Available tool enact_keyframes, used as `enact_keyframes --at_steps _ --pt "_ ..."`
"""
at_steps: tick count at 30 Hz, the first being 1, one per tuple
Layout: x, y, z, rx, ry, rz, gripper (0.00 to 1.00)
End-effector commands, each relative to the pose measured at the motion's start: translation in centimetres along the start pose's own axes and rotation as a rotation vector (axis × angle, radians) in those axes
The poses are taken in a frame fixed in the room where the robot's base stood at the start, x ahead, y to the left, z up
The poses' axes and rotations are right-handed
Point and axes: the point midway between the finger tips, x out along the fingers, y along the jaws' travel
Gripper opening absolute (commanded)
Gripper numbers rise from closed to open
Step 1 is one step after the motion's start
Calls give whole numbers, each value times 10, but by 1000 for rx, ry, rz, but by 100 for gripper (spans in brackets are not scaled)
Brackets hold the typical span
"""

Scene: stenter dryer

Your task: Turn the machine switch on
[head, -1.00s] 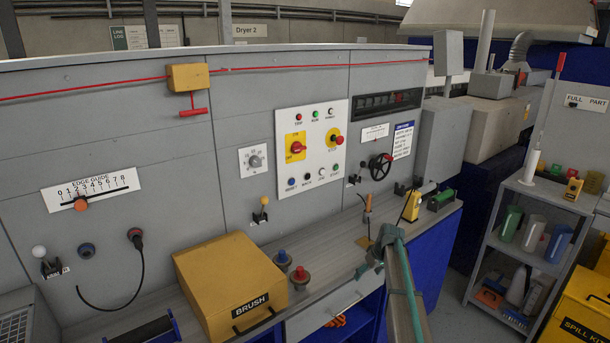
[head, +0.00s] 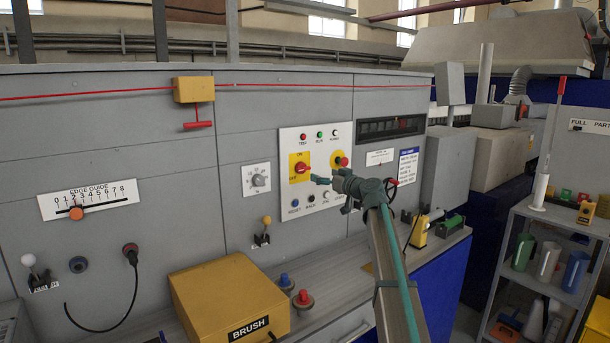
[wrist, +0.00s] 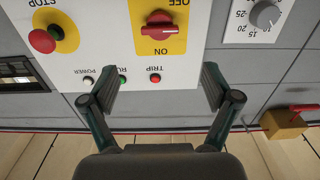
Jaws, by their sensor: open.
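The machine switch (head: 300,168) is a red rotary knob on a yellow plate with ON and OFF labels, on the white control panel (head: 325,150). In the wrist view, which is upside down, the switch (wrist: 155,28) is at top centre with its red handle lying roughly horizontal. My gripper (head: 332,192) is in front of the panel, to the lower right of the switch in the head view. In the wrist view its fingers (wrist: 160,80) are spread apart and empty, and the switch lies beyond them, untouched.
A red stop button (wrist: 43,40) on yellow sits beside the switch. TRIP, RUN and POWER lamps are close by. A numbered grey dial (head: 258,180) is to the left. A red pull cord with a yellow box (head: 191,90) runs above. The yellow BRUSH box (head: 230,295) stands below.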

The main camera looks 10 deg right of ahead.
Motion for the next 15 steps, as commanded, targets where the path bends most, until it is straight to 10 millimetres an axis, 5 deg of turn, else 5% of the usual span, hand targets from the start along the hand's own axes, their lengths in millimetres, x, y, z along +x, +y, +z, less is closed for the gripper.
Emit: enact_keyframes --at_steps 15 --pt "73 1 -3 1 -4 -2 88"
